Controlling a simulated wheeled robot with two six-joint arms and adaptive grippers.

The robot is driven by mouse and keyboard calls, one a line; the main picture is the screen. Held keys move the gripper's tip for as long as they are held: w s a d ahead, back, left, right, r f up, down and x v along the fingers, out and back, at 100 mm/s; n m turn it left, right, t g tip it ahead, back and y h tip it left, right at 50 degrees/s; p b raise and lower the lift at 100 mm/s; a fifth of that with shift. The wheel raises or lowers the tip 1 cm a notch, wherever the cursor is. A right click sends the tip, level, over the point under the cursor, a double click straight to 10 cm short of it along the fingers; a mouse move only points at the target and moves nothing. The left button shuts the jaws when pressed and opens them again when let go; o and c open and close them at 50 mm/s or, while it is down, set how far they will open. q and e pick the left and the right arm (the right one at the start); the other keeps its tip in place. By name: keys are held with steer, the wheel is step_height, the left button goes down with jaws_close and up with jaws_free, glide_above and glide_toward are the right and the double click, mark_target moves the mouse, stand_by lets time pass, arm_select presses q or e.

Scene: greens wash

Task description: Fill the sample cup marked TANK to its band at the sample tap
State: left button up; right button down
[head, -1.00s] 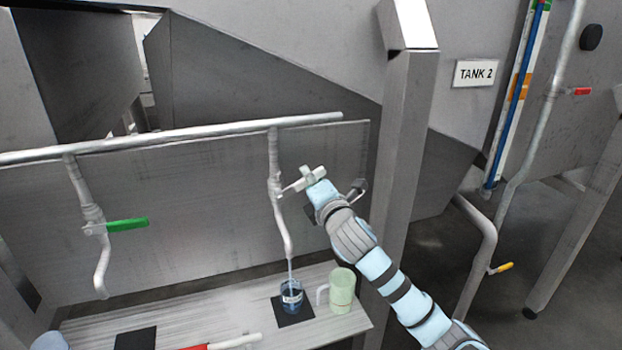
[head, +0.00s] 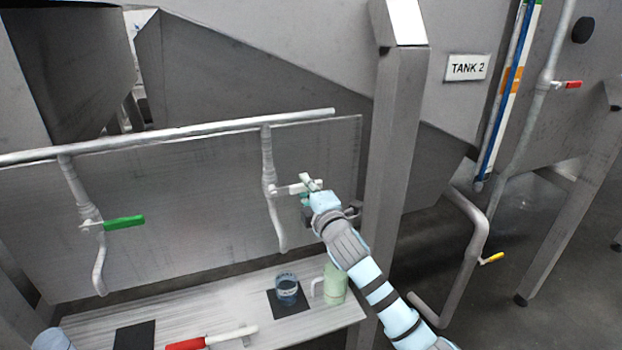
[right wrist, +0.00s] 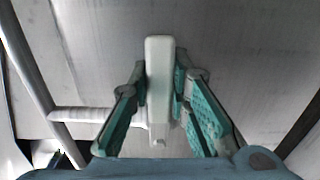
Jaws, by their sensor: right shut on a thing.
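The sample tap (head: 270,175) with a white lever (head: 290,189) hangs from the pipe, its spout pointing down over a clear cup (head: 287,290). The cup stands upright on a black mat (head: 290,308) and holds dark bluish liquid. It has a pale marking too small to read; I cannot make out its band. No stream shows under the spout. My right gripper (head: 313,190) is at the lever's end; in the right wrist view its teal fingers are on both sides of the white lever (right wrist: 159,80), shut on it. My left gripper is out of view.
A second tap with a green lever (head: 125,222) hangs at left above another black mat (head: 135,336). A red-handled tool (head: 187,344) lies at the shelf's front. A steel post (head: 397,130) stands right of the shelf.

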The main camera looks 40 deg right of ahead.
steer(key=shift+f, duration=0.2)
steer(key=c, duration=1.5)
jaws_free()
steer(key=v, duration=1.2)
